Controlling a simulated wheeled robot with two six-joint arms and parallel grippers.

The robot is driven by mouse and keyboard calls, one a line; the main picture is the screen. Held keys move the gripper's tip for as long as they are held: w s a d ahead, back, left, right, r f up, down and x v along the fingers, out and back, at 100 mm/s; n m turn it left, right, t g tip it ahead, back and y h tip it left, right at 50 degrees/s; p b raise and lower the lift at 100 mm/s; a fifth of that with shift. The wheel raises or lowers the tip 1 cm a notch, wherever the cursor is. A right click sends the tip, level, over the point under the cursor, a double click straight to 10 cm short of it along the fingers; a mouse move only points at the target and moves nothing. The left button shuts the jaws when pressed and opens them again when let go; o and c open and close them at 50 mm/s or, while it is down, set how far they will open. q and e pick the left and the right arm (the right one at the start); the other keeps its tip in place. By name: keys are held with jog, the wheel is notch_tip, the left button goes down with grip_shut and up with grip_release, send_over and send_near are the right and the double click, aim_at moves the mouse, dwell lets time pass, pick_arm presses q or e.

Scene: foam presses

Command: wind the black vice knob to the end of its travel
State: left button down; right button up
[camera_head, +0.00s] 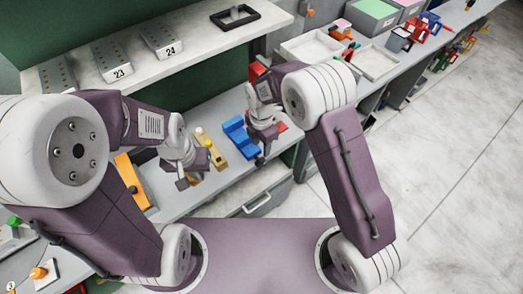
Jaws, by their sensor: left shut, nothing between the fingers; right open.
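A blue vice-like block (238,137) stands on the grey bench, near the middle of the view. I cannot clearly make out its black knob; it may be hidden by my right gripper. My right gripper (262,157) is at the right end of the blue block, pointing down, open. I cannot tell whether it touches the block. My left gripper (185,183) is shut and empty, to the left of the blue block and beside a yellow-tan fixture (216,153).
An orange block (133,180) stands left of my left gripper. A red part (281,127) shows behind my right gripper. A shelf (190,64) with numbered grey boxes runs above the bench. Pale trays (311,48) stand at the back right. A drawer (268,190) is below the bench.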

aim_at(261, 160)
jog(key=shift+d+f, duration=0.2)
jog(key=shift+f, duration=0.2)
jog(key=f, duration=0.2)
jog(key=f+p, duration=0.1)
jog(key=f, duration=0.2)
jog(key=f+p, duration=0.1)
jog(key=f, duration=0.1)
jog(key=shift+a+f, duration=0.2)
jog(key=shift+a, duration=0.15)
jog(key=shift+w+d+f, duration=0.1)
jog(key=shift+d+f, duration=0.05)
jog(key=shift+f, duration=0.35)
jog(key=c, duration=0.4)
grip_shut()
